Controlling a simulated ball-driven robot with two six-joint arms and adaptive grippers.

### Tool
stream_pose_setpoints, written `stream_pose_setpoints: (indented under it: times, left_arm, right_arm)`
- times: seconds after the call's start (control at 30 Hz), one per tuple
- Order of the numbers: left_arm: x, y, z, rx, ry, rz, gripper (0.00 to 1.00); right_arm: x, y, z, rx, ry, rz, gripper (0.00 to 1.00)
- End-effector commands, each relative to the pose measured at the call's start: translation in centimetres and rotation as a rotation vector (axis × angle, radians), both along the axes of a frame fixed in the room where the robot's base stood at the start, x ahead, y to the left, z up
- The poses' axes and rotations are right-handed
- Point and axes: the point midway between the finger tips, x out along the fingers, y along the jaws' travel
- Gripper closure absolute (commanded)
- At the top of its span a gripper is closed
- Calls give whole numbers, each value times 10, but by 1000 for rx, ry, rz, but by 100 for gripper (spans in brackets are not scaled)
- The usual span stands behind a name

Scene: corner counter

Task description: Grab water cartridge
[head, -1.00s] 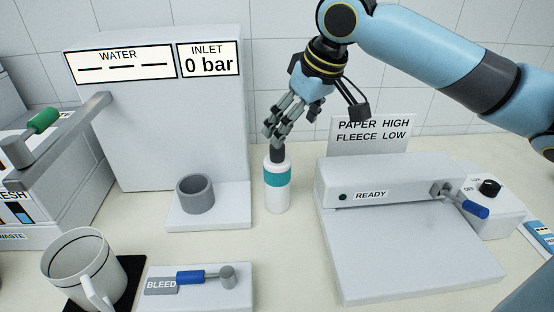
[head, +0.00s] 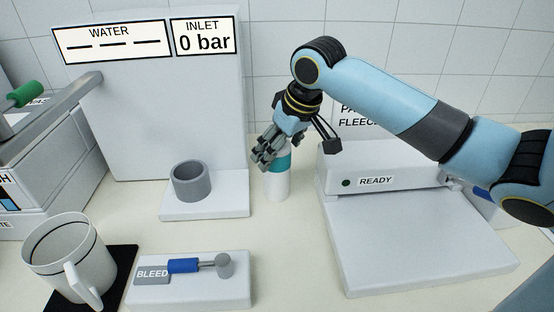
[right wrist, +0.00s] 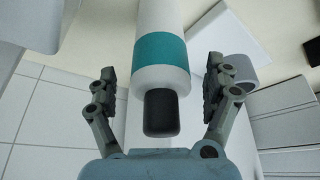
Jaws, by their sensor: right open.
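The water cartridge (head: 277,184) is a white upright cylinder with a teal band, standing on the counter right of the grey cup-like socket (head: 191,181). In the right wrist view the cartridge (right wrist: 160,15) shows its teal band and dark end cap, lying between the two fingers. My right gripper (head: 264,160) is at the cartridge's upper part and hides its top in the head view. In the right wrist view the right gripper (right wrist: 160,90) is open, with a visible gap on each side of the cartridge. My left gripper is not in view.
A white panel (head: 165,110) reading WATER and INLET 0 bar stands behind the socket. A press-like box marked READY (head: 415,240) is at the right. A white mug (head: 70,255) and a BLEED lever block (head: 195,290) are in front.

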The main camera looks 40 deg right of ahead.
Motion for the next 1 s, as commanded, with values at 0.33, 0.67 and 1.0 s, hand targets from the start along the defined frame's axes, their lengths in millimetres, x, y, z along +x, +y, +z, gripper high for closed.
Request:
stream_pose_setpoints:
  times: [0.33,0.67,1.0]
  left_arm:
    - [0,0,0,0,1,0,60]
    - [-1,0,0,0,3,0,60]
    - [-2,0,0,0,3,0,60]
  right_arm:
    - [10,0,-22,0,0,1,15]
    - [9,0,-22,0,0,1,46]
    - [9,0,-22,0,0,1,91]
